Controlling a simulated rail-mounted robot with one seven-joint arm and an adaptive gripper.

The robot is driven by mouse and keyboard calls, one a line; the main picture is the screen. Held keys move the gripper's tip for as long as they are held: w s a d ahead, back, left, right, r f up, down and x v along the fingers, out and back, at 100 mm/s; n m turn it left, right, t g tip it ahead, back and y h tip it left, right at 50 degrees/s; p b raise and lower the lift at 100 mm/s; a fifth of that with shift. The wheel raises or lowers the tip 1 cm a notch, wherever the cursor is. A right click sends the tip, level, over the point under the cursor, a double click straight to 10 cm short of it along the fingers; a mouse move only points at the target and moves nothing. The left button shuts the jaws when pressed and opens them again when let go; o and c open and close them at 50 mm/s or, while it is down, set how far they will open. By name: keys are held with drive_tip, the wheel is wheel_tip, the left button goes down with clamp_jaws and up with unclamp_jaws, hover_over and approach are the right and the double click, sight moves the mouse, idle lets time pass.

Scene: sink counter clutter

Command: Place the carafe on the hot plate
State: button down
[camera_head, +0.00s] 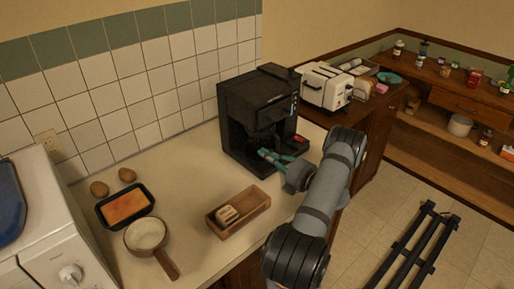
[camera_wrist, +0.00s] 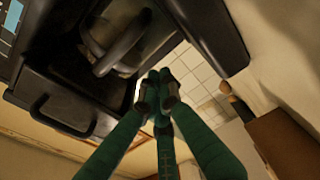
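The black coffee machine (camera_head: 257,112) stands on the counter against the tiled wall. A dark rounded shape with a curved black handle, which looks like the carafe (camera_wrist: 118,42), is inside its bay in the wrist view. In the head view the bay is too dark to make it out clearly. The hot plate surface is not clearly visible, so I cannot tell whether the carafe rests on it. My gripper (camera_head: 267,155) is at the front of the bay.
A wooden box (camera_head: 257,205) holding a small item sits left of my arm. A saucepan (camera_head: 146,234), a black tray (camera_head: 106,211) and two brown round items are farther left. A white toaster (camera_head: 325,86) stands right of the machine. Some counter left of the machine is clear.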

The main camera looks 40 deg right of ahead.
drive_tip(key=shift+s+d, duration=0.15)
drive_tip(key=shift+s, duration=0.65)
drive_tip(key=shift+s+d, duration=0.1)
drive_tip(key=shift+s, duration=0.7)
drive_tip(key=shift+w, duration=0.1)
